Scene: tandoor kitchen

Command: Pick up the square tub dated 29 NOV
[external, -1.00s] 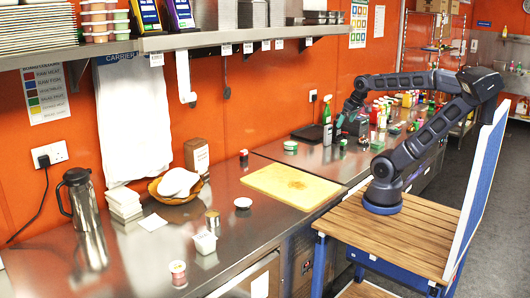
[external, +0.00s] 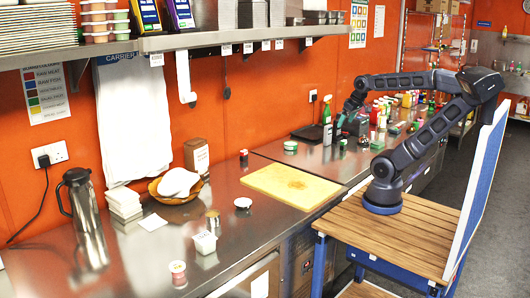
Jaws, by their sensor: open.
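A small white square tub (external: 205,242) stands on the near part of the steel counter. A round tub with reddish contents (external: 177,268) stands at the front edge, left of it. A small green-and-white tub (external: 291,146) stands farther back beyond the cutting board. Any date labels are too small to read, so I cannot tell which tub says 29 NOV. My gripper (external: 342,126) is small in the picture, over the far counter near the bottles. It is open, well away from the white square tub. Its fingertips are hard to make out.
A yellow cutting board (external: 291,186) lies on the counter between the white tub and my arm. A small can (external: 212,220), a white dish (external: 243,203) and a steel jug (external: 85,215) stand nearby. A green spray bottle (external: 327,112) and several bottles crowd the far counter. A shelf (external: 200,39) overhangs the back.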

